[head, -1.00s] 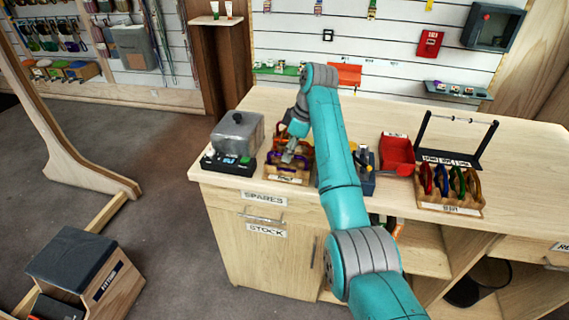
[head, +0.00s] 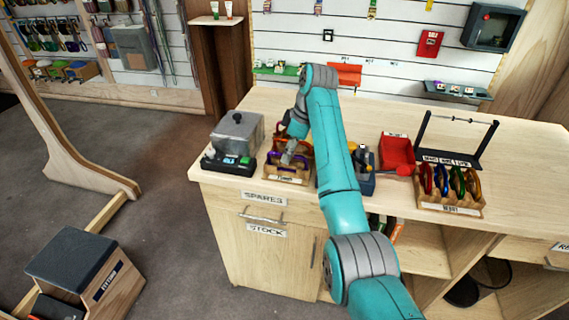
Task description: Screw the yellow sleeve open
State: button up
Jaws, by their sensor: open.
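My gripper (head: 290,153) is at the far end of my teal arm, low over a small wooden rack (head: 290,178) on the counter. The rack has a label on its front. A purple carabiner (head: 279,169) stands in the rack, close to my gripper. Something orange shows beside my gripper at the rack's right side. My gripper covers part of the rack. The yellow sleeve cannot be made out at this size. The gap between my fingers is too small to see clearly.
A grey-lidded box (head: 237,138) stands left of the rack. A black frame (head: 458,140) rises behind that rack. The back of the counter is clear.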

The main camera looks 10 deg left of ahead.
jog(key=shift+s, duration=0.75)
jog(key=shift+f, duration=1.45)
jog(key=shift+w, duration=1.15)
